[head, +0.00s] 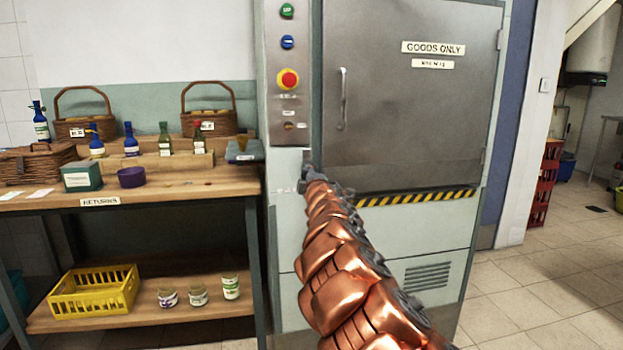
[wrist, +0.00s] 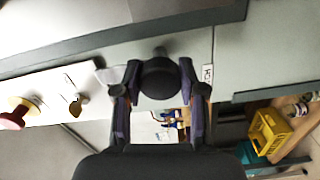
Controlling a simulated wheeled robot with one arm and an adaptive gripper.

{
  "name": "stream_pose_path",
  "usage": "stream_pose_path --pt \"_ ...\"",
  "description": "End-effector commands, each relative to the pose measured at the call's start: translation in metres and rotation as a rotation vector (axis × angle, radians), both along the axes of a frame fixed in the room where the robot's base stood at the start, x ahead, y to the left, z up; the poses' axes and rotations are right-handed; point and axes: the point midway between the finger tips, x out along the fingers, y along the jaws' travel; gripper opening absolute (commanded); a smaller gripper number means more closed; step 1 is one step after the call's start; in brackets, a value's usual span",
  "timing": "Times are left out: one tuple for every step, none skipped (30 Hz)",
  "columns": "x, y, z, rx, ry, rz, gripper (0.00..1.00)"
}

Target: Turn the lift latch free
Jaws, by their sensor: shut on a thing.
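The lift is a grey cabinet with a closed steel door (head: 415,120) marked GOODS ONLY. In the head view my gripper (head: 309,178) is at the lift front, just left of the door's lower left corner. In the wrist view my gripper (wrist: 160,88) is shut on a dark round latch knob (wrist: 160,78), one finger on each side. A short dark stub (wrist: 160,52) shows beyond the knob. In the head view my gripper and arm mostly hide the latch, and its turn angle cannot be told.
The lift's button panel (head: 288,100) has green, blue and red buttons left of the door. A wooden bench (head: 225,187) with baskets, bottles and a purple bowl stands left. A yellow crate (head: 95,292) and several jars sit on its lower shelf. Floor at right (head: 560,275) is clear.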

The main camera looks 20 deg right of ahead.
Motion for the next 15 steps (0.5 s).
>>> stream_pose_path --pt "0.0002 0.002 0.0009 -0.003 -0.001 0.004 0.0" --pt "0.0002 0.0019 0.0009 -0.002 -0.001 0.004 0.0" --pt "0.0002 0.0019 0.0009 -0.002 -0.001 0.004 0.0" --pt "0.0001 0.0018 0.0009 -0.002 -0.001 0.004 0.0" --pt "0.0002 0.0013 0.0008 -0.002 -0.001 0.004 0.0" --pt "0.0001 0.0006 0.0008 -0.002 -0.001 0.003 0.43" --pt "0.0001 0.0005 0.0009 -0.002 -0.001 0.003 0.46" --pt "0.0001 0.0003 0.0008 -0.002 -0.001 0.003 0.49" --pt "0.0001 0.0001 0.0006 -0.002 -0.001 0.002 0.54" --pt "0.0001 0.0 0.0006 -0.002 -0.001 0.002 0.57" --pt "0.0001 -0.0003 0.0005 -0.001 -0.001 0.002 0.6" --pt "0.0001 -0.0003 0.0005 -0.001 -0.001 0.002 0.64" --pt "0.0001 -0.0005 0.0003 -0.001 -0.001 0.001 0.66" --pt "0.0001 -0.0005 0.0003 -0.001 -0.001 0.001 0.66" --pt "0.0 -0.0007 0.0003 0.0 -0.001 0.001 0.66"
